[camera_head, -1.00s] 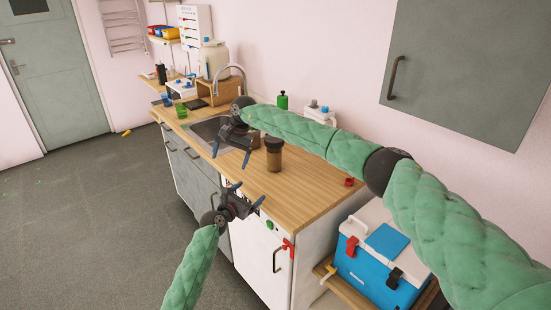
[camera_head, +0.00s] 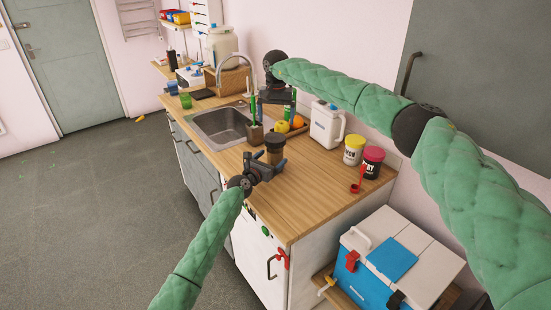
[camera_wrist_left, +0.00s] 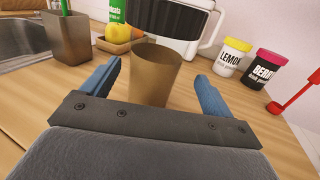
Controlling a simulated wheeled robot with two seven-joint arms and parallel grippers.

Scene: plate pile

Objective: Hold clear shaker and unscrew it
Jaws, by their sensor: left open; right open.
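The shaker (camera_head: 275,154) is a brownish, see-through cup, upright on the wooden counter; its top looks darker in the head view. In the left wrist view the shaker (camera_wrist_left: 155,80) stands between the two blue fingers, with a gap on each side. My left gripper (camera_head: 267,163) is open, low at the counter's front side, with its fingers to either side of the shaker. My right gripper (camera_head: 277,97) is open and empty, raised over the back of the counter behind the shaker. Its fingertips are hard to make out.
Fruit (camera_head: 297,122), a white jug (camera_head: 326,125), a yellow-lidded tub (camera_head: 353,149) and a pink-lidded tub (camera_head: 373,160) line the back. The counter's right front is clear.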

